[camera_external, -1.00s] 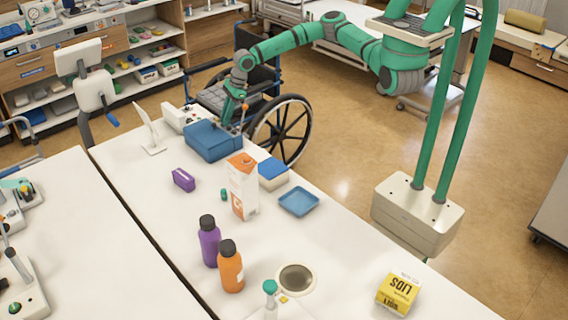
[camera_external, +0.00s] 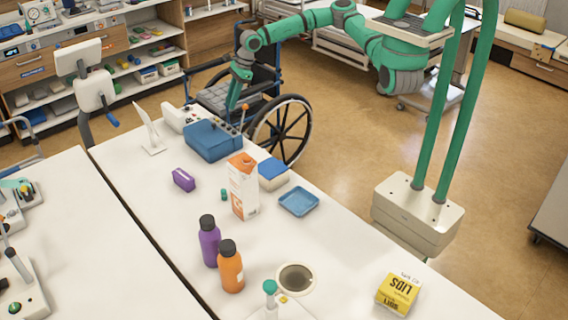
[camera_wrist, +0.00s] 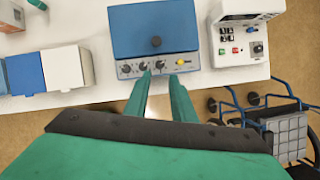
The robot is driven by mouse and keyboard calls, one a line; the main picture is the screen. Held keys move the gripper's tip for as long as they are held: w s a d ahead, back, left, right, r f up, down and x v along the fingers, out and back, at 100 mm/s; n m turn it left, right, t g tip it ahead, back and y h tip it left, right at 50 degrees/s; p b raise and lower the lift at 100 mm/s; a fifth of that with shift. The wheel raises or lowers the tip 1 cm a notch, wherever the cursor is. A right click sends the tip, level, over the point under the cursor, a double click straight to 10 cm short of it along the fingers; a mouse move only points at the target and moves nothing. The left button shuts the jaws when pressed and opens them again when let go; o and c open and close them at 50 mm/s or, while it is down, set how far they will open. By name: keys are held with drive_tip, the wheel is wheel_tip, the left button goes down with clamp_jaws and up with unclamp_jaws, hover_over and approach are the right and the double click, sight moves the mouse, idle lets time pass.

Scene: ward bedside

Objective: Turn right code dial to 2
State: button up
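A blue box (camera_wrist: 155,28) with a pale front panel (camera_wrist: 130,70) lies at the top middle of the wrist view. The panel carries a row of dark dials, and the right code dial (camera_wrist: 160,65) appears to be the rightmost one, beside a yellow knob (camera_wrist: 180,62). Its setting is too small to read. My gripper (camera_wrist: 160,78) has its two green fingers apart with an empty gap, tips just in front of the panel. In the external view the blue box (camera_external: 210,141) sits on the white table, with my gripper (camera_external: 234,100) above and behind it.
A white device with switches (camera_wrist: 240,38) stands right of the box. A blue and white box (camera_wrist: 62,70) stands to the left. A wheelchair (camera_external: 281,128) is beside the table edge. A carton (camera_external: 243,190), bottles (camera_external: 230,268) and a blue tray (camera_external: 299,202) occupy the nearer table.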

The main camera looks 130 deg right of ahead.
drive_tip(key=shift+v, duration=1.3)
